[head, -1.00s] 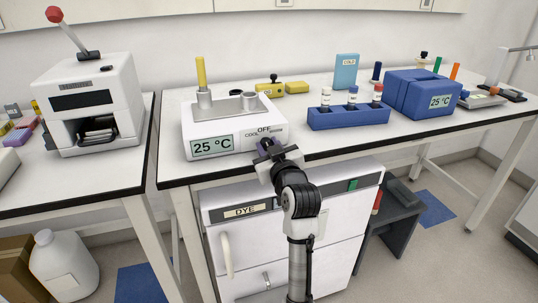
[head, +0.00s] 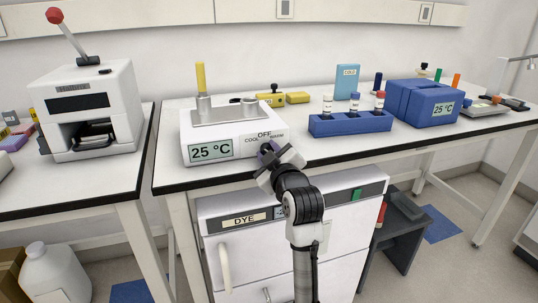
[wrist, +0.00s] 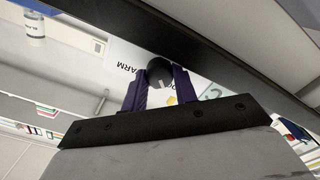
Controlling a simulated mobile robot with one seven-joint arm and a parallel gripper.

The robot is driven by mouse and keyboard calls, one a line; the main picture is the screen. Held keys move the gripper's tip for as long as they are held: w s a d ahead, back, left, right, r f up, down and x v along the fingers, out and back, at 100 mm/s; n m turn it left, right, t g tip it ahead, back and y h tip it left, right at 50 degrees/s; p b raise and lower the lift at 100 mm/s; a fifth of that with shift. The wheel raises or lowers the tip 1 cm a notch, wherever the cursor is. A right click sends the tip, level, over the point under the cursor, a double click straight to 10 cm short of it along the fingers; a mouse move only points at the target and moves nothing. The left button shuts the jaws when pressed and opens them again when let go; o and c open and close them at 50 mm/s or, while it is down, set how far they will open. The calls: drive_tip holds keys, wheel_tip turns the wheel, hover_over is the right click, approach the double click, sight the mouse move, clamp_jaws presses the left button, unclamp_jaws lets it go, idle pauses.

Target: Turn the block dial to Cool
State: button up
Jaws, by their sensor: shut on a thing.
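A white block unit (head: 222,136) with a 25 °C display stands on the bench in the head view. The labels OFF, COOL and WARM are on its front around the dial. In the head view the dial is hidden behind my gripper (head: 271,153). In the wrist view, the dark round dial (wrist: 160,70) sits between the two purple fingers of my gripper (wrist: 160,80), which is shut on it. A pale line shows on the dial face. Part of the WARM label shows beside it, but the COOL label is mostly hidden. I cannot tell the setting from these views.
A blue tube rack (head: 350,124) and a blue unit (head: 422,102) stand to the right on the bench. A white press-like machine (head: 88,108) is on the left table. The bench's dark front edge (head: 330,157) runs close to my gripper. DYE drawers (head: 250,240) are below.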

drive_tip(key=o, duration=1)
drive_tip(key=shift+c, duration=0.2)
